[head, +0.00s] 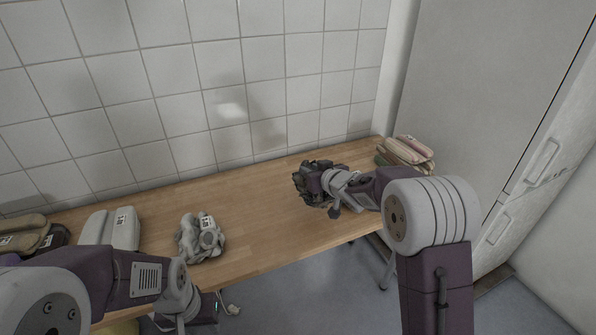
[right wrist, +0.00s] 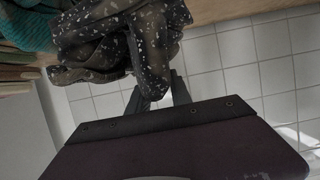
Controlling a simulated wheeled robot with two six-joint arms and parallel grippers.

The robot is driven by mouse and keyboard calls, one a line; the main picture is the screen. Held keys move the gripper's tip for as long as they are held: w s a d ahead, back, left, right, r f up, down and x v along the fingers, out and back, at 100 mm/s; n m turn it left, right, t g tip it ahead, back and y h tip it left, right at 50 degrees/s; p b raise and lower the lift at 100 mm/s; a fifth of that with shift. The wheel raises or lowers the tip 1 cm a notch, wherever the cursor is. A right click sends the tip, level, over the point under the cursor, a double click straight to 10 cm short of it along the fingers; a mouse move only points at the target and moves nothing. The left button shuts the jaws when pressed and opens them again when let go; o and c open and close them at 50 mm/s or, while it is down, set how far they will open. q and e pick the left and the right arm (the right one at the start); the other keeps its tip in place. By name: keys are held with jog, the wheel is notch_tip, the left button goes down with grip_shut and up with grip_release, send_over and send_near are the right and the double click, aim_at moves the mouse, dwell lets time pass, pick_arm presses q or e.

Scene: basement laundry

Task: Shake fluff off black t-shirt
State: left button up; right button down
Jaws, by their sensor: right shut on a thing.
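The black t-shirt (right wrist: 115,45) is a crumpled dark bundle dotted with white fluff specks in the right wrist view. My right gripper (right wrist: 160,92) is shut on a fold of it. In the head view the right gripper (head: 318,185) is over the right half of the wooden table, with the dark bundle (head: 303,184) at its tip. I cannot tell whether the cloth touches the tabletop. My left gripper (head: 207,308) is low at the table's front edge, apart from the shirt; its fingers are not clear.
A grey crumpled cloth with a tag (head: 200,238) lies on the wooden table (head: 265,215). Folded grey cloth (head: 110,230) and brown cloth (head: 25,235) lie at the left. A folded stack (head: 405,153) sits at the right end, beside a tall pale cabinet (head: 480,90). The tabletop's middle is clear.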

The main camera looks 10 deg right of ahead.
notch_tip(320, 180, up, 6)
jog(key=shift+r, duration=0.2)
jog(key=f, duration=0.6)
jog(key=shift+s, duration=0.2)
jog(key=shift+w+f, duration=0.25)
notch_tip(320, 180, up, 6)
jog(key=shift+w+r, duration=0.1)
jog(key=shift+r, duration=0.05)
jog(key=shift+s+f, duration=0.2)
jog(key=shift+f, duration=2.95)
jog(key=shift+w+f, duration=0.1)
jog(key=shift+w, duration=0.2)
jog(key=shift+s+r, duration=0.3)
jog(key=shift+s, duration=0.05)
jog(key=shift+w+f, duration=0.1)
